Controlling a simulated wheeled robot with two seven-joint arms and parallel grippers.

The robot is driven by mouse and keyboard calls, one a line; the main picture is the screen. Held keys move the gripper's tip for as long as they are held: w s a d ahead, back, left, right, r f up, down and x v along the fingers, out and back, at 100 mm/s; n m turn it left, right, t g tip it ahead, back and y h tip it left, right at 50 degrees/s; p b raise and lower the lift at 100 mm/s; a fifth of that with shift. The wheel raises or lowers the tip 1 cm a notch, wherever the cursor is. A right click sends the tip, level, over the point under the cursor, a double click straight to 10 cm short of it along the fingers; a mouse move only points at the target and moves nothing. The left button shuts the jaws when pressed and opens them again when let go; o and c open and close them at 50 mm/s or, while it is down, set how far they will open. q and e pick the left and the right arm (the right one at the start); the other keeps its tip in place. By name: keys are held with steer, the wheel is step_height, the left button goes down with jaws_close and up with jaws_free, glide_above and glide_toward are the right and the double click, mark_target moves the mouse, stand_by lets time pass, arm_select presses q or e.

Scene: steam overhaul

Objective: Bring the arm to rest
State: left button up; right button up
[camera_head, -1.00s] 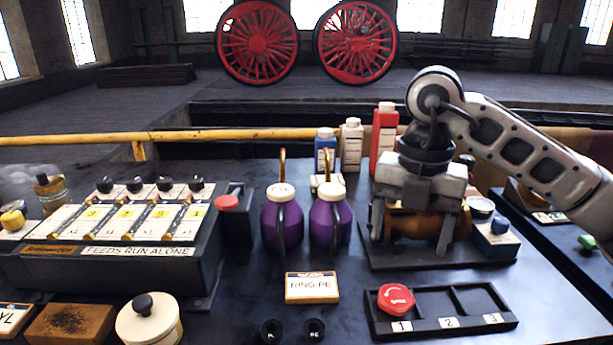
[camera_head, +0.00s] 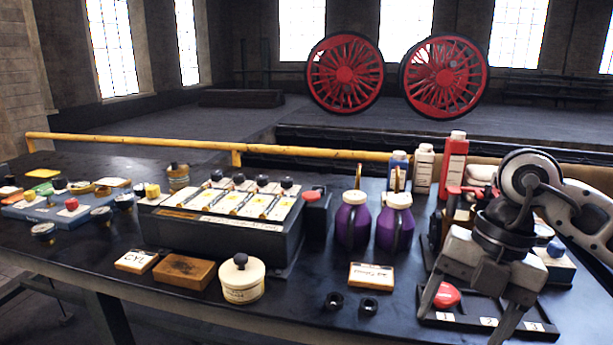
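My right arm comes in from the right. Its gripper (camera_head: 468,315) points down with two widely spread fingers and nothing visible between them. It is in front of or above the black tray numbered 1, 2, 3 (camera_head: 542,328), partly hiding it. A red round piece (camera_head: 447,296) lies in the tray's compartment 1, behind one finger. A fitting with a red top (camera_head: 465,190) stands behind the gripper, partly hidden by it. My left gripper is not in view.
Two purple oil cans (camera_head: 352,225) (camera_head: 394,228) stand mid-table. A feeder box (camera_head: 225,232) and a lidded cream pot (camera_head: 241,278) are left of them. A label block (camera_head: 371,277) lies in front. Bottles (camera_head: 454,160) stand behind. A yellow rail (camera_head: 200,146) runs along the back.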

steer(key=s+a+n+g+y, duration=0.1)
steer(key=s+a+y, duration=0.15)
steer(key=a, duration=0.25)
steer(key=s+a+f+n+g+y, duration=0.1)
steer(key=s+a+y, duration=0.1)
steer(key=a+y, duration=0.25)
steer(key=s+a+n+g+y, duration=0.2)
steer(key=a+y, duration=0.1)
steer(key=a, duration=0.3)
steer(key=w+a+r+m+t+y, duration=0.1)
steer(key=a+r+m+t+y, duration=0.35)
steer(key=m+t+y, duration=0.4)
steer(key=w+d+f+m+t+h, duration=0.5)
steer(key=d+f+m+t+h, duration=0.45)
steer(key=m+t, duration=0.7)
steer(key=s+d+f+m+g+h, duration=0.2)
steer(key=s+f+m+g+h, duration=0.1)
steer(key=f, duration=0.7)
steer(key=s+d+f+m+g+h, duration=0.2)
steer(key=s+f+g+h, duration=0.3)
steer(key=f, duration=0.5)
steer(key=s+m+g, duration=0.1)
steer(key=s, duration=0.1)
steer(key=shift+s+f+m, duration=0.35)
steer(key=shift+s+m, duration=0.05)
steer(key=shift+d, duration=0.1)
steer(key=shift+c, duration=0.3)
